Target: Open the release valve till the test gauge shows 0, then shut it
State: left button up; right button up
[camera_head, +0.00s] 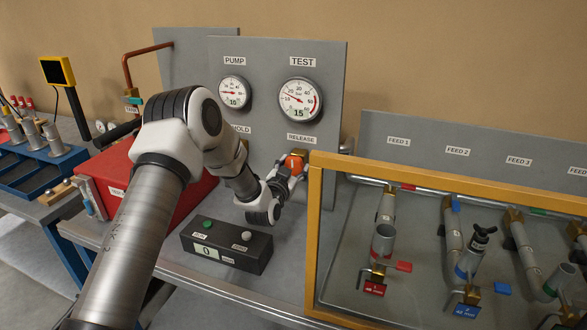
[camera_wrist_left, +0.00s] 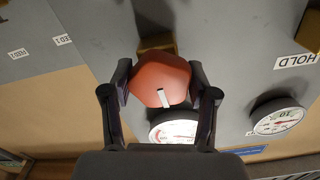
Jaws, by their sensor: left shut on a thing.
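The release valve's orange-red knob (camera_head: 294,163) sits below the RELEASE label on the grey panel. My left gripper (camera_head: 288,174) is shut on this knob. In the left wrist view the knob (camera_wrist_left: 161,80) lies between both fingers of the left gripper (camera_wrist_left: 162,92), and a white mark shows on it. The test gauge (camera_head: 299,98) is above, with its needle on the dial and the number 15 printed or displayed low on its face. My right gripper is not in view.
A black box (camera_head: 227,245) with a green button, a white button and a display reading 0 stands on the bench below. A yellow frame (camera_head: 316,230) around pipe fittings stands close on the right. A red box (camera_head: 125,170) is on the left.

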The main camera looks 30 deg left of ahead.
pick_arm(q)
jog(key=n+b, duration=0.7)
jog(key=shift+f, duration=0.15)
jog(key=n+b, duration=0.3)
jog(key=shift+r+n+b, duration=0.2)
jog(key=shift+n+b, duration=0.25)
jog(key=shift+n, duration=0.15)
jog(key=o, duration=1.2)
jog(key=shift+c, duration=0.2)
jog(key=v, duration=1.2)
